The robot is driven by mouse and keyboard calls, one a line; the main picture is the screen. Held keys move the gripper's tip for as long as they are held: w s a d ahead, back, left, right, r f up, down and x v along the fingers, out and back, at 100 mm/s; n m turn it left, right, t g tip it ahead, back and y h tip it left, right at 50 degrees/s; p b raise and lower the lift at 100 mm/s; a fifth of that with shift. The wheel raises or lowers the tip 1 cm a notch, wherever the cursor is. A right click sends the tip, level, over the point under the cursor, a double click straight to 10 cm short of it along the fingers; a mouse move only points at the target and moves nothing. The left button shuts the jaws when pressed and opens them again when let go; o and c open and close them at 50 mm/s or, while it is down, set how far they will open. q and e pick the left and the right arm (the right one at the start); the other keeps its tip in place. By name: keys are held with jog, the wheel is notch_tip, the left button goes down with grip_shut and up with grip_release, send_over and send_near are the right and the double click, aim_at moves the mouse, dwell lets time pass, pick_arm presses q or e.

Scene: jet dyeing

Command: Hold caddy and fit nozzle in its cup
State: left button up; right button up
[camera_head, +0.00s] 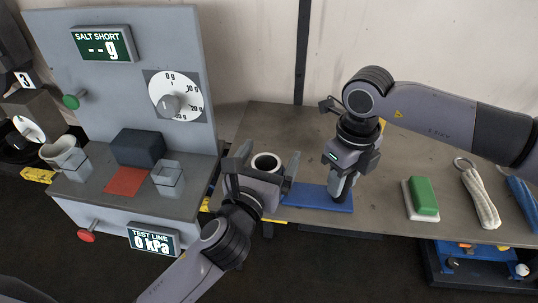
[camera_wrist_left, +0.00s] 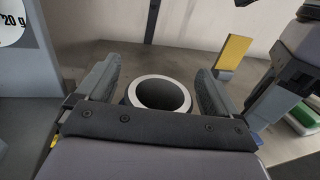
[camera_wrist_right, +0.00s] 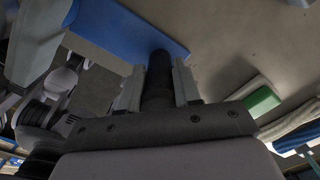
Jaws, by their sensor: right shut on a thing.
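A grey cup-like piece with a white ring rim (camera_head: 265,162) stands upright between the fingers of my left gripper (camera_head: 262,170). In the left wrist view its round dark opening (camera_wrist_left: 160,94) shows, with gaps to both fingers, so the left gripper is open. My right gripper (camera_head: 343,186) is shut on a dark post (camera_wrist_right: 158,77) above a blue plate (camera_head: 320,198) on the table. I cannot tell whether the post is joined to the plate, or which piece is the nozzle. The left gripper hides the lower part of the ringed piece.
A green block on a white pad (camera_head: 423,197), a cream rope bundle (camera_head: 481,197) and a blue bundle (camera_head: 521,196) lie right. A grey dosing station (camera_head: 125,205) with a dial stands left.

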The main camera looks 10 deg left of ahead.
pick_arm(q)
jog(key=shift+r, duration=0.65)
jog(key=s, duration=0.2)
jog(key=s+a, duration=0.1)
jog(key=s, duration=0.4)
jog(key=shift+s+a, duration=0.2)
jog(key=shift+a, duration=0.05)
pick_arm(e)
jog(key=o, duration=1.1)
jog(key=shift+o, duration=0.2)
